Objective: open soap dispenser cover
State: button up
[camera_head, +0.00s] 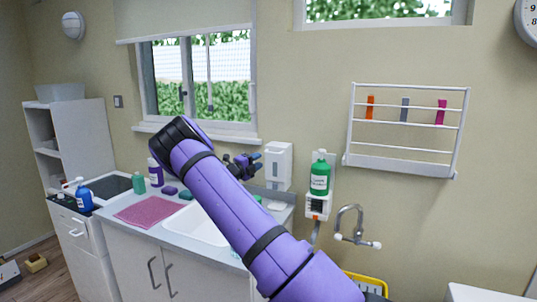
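A white soap dispenser (279,166) is mounted on the wall above the right end of the sink counter. Its front cover looks closed. My purple arm reaches across the middle of the view, and my gripper (251,160) is just left of the dispenser, its dark fingers with blue tips pointing toward it. The fingers look spread apart with nothing between them. A small gap seems to lie between the fingertips and the dispenser, but I cannot tell the depth exactly. The wrist is partly hidden behind my arm.
A green bottle (320,173) stands on a white wall box (318,205) right of the dispenser. A wall tap (352,228) is farther right. The counter holds a white sink (192,226), a pink mat (150,208) and several bottles. A wire rack (405,133) hangs at right.

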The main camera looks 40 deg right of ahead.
aim_at(272, 153)
jog(key=d, duration=0.3)
jog(key=d+r, duration=0.1)
jog(key=d, duration=0.5)
jog(key=shift+d+r, duration=0.15)
jog(key=shift+r, duration=0.15)
grip_shut()
